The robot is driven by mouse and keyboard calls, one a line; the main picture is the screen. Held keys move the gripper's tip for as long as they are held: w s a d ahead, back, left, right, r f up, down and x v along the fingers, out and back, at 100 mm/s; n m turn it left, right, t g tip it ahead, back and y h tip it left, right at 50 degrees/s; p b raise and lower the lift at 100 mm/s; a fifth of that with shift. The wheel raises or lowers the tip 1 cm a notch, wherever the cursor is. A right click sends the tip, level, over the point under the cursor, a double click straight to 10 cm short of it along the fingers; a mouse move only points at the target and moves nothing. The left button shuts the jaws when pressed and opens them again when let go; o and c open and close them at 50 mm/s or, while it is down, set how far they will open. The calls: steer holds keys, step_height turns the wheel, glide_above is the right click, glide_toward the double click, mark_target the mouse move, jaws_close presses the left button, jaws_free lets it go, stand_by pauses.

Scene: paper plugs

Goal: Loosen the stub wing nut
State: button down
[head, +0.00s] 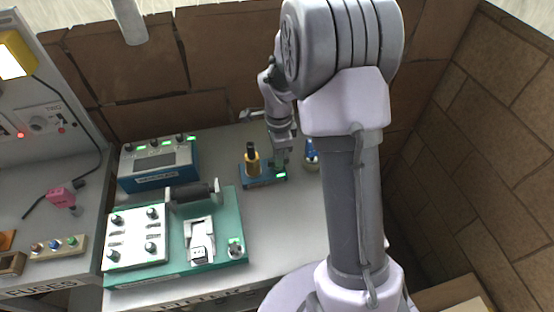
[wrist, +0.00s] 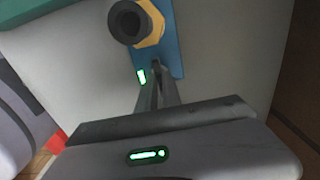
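A blue plate (head: 262,181) on the bench carries a brass post (head: 252,166) with a black top. In the wrist view the blue plate (wrist: 172,48) shows with the brass collar (wrist: 152,28) and the round black top (wrist: 129,22). A small green light (wrist: 141,77) glows near the plate's edge. My gripper (head: 281,160) points down at the plate's right end. In the wrist view my gripper's fingers (wrist: 157,68) are close together over the plate's near end. I cannot make out the stub wing nut; the fingertips may hide it.
A blue meter box (head: 158,165) and a green board (head: 235,210) with a black-handled lever stand left of the plate. A blue-and-white piece (head: 311,153) is just right of my gripper. A brick wall closes the back.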

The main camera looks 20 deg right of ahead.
stand_by(0.3)
steer(key=n+p, duration=0.1)
steer(key=n, duration=0.1)
steer(key=shift+r+n, duration=0.15)
steer(key=shift+n, duration=0.15)
steer(key=n+p, duration=0.1)
steer(key=n, duration=0.2)
steer(key=n+p, duration=0.2)
steer(key=n, duration=0.5)
steer(key=n+p, duration=0.2)
steer(key=n, duration=0.4)
steer(key=shift+n, duration=0.4)
steer(key=n+p, duration=0.2)
steer(key=n, duration=0.4)
steer(key=shift+w+n, duration=0.1)
steer(key=shift+n, duration=0.5)
steer(key=c, duration=1.6)
jaws_free()
steer(key=shift+f, duration=0.2)
